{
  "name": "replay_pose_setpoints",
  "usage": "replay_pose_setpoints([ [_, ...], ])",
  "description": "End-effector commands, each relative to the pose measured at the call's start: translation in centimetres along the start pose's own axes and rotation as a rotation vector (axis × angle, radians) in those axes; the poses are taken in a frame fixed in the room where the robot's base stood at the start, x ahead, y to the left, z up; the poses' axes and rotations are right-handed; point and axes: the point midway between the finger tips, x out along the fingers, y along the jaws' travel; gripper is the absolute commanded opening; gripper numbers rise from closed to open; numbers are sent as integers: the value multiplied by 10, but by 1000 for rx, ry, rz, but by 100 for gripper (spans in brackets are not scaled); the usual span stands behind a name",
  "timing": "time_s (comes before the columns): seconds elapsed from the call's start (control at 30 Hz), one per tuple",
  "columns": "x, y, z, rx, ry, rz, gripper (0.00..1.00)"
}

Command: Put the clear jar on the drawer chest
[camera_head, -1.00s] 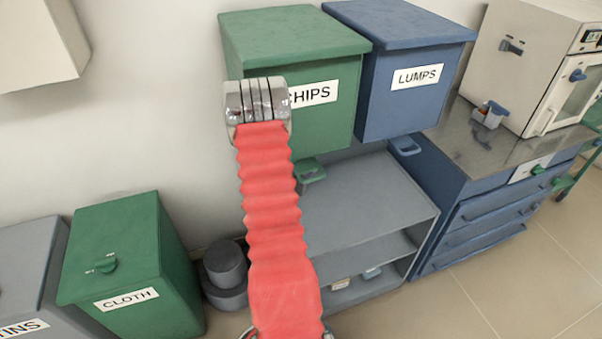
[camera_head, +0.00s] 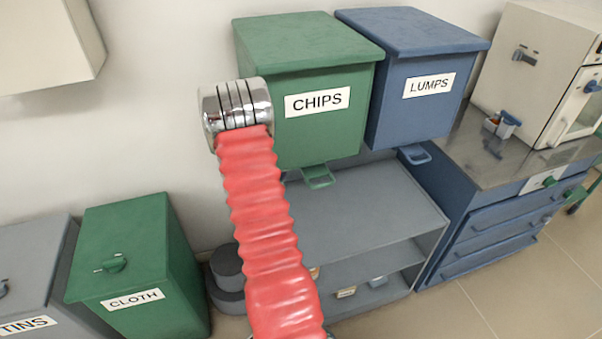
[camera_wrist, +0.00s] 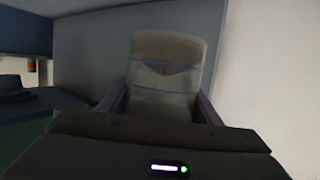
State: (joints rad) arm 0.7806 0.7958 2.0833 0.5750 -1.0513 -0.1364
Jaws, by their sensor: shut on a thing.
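In the wrist view a clear, see-through jar (camera_wrist: 168,75) with a brownish upper part stands between the two dark fingers of my gripper (camera_wrist: 160,103). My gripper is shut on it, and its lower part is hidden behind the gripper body. In the head view the gripper and jar do not show; only my red-sleeved arm does. A blue drawer chest (camera_head: 497,232) with several drawers stands at the right in the head view. Its grey metal top (camera_head: 480,160) is bare at the front left.
A cream furnace (camera_head: 540,70) and a small grey caddy (camera_head: 502,125) stand on the chest's top. Green CHIPS (camera_head: 310,75) and blue LUMPS (camera_head: 420,75) bins hang above a grey shelf unit (camera_head: 375,200). A green CLOTH bin (camera_head: 130,250) stands at lower left.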

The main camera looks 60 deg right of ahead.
Motion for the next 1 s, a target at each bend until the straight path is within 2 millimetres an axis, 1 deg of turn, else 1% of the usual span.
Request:
replay_pose_setpoints([
  [0.03,-10,-25,-2,-14,1,-50,29],
  [0.07,-16,-37,-2,-21,1,-77,29],
  [0.1,-24,-54,-3,-30,2,-114,29],
  [0.17,-37,-79,-4,-45,2,-167,29],
  [0.2,-46,-95,-3,-55,1,-203,29],
  [0.27,-61,-118,-3,-71,1,-257,29],
  [0.3,-72,-134,-3,-81,0,-293,29],
  [0.37,-88,-156,-2,-96,0,-347,29],
  [0.4,-99,-171,-2,-107,0,-383,29],
  [0.47,-118,-192,0,-122,0,-436,29],
  [0.5,-130,-205,1,-133,-1,-472,29],
  [0.57,-149,-225,2,-149,-1,-526,29],
  [0.6,-162,-238,4,-160,-2,-561,29],
  [0.67,-183,-256,7,-177,-4,-614,29],
  [0.7,-198,-268,8,-188,-4,-651,29],
  [0.77,-220,-284,11,-204,-4,-704,29],
  [0.8,-235,-295,13,-216,-5,-740,29],
  [0.87,-258,-310,16,-233,-5,-794,29],
  [0.9,-274,-319,18,-244,-6,-828,29],
  [0.97,-298,-332,22,-263,-7,-882,29],
  [1.0,-314,-340,25,-275,-7,-918,29],
])
